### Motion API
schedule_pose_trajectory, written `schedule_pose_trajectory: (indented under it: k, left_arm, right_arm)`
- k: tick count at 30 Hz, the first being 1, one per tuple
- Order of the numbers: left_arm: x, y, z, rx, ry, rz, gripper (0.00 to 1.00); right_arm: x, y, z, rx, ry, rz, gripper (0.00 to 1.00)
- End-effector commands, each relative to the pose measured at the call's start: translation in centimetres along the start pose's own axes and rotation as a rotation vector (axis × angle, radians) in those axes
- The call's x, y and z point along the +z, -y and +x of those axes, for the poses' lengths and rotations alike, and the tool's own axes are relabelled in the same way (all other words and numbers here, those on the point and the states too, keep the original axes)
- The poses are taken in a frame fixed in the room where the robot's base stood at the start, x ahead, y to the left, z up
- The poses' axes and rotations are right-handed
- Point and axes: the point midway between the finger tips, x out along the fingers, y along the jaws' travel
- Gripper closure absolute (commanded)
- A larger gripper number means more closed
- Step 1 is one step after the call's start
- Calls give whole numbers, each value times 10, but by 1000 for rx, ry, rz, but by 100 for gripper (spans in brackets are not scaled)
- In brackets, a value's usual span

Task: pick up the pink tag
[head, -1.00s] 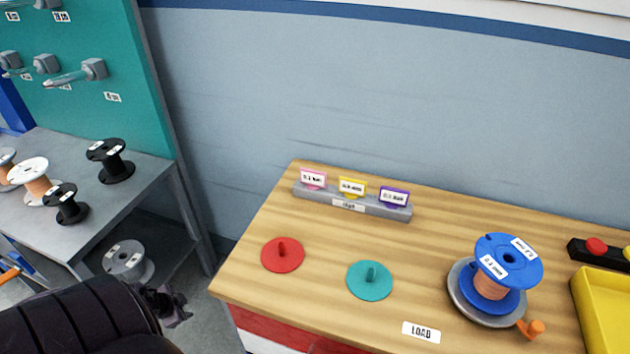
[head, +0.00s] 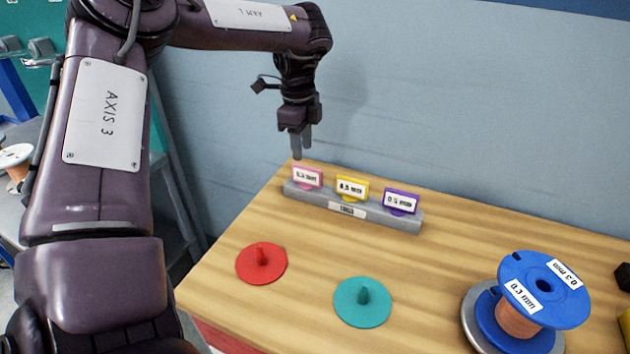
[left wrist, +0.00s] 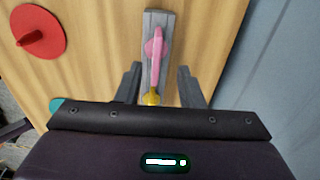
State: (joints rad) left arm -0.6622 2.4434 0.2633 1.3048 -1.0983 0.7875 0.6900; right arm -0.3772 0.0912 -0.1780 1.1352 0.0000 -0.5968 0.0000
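The pink tag (head: 307,177) stands upright at the left end of a grey holder bar (head: 350,208) on the wooden table. A yellow tag (head: 351,188) and a purple tag (head: 400,201) stand beside it in the same bar. My left gripper (head: 301,150) points down just above and behind the pink tag. In the left wrist view, its two fingers (left wrist: 158,85) are apart, with the pink tag (left wrist: 156,58) showing beyond and between them, and nothing is held. The yellow tag (left wrist: 151,97) is partly hidden by the gripper body. My right gripper is not in view.
A red disc (head: 261,263) and a teal disc (head: 362,302), each with a knob, lie on the table in front of the bar. A blue spool (head: 543,290) stands at the right. The wall (head: 450,110) rises behind the table.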

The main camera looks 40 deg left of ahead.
Motion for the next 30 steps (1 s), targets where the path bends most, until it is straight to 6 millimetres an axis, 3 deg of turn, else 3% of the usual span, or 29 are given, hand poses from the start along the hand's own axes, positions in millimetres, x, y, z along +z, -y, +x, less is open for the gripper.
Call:
schedule_pose_trajectory:
  k: [5,21,30]
  left_arm:
    - [-17,-7,5,32,30,16,65]
    - [-12,-6,72,31,30,16,65]
    - [-12,-5,77,28,29,17,65]
  right_arm:
    - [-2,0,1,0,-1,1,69]
    - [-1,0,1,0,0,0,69]
    - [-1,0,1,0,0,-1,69]
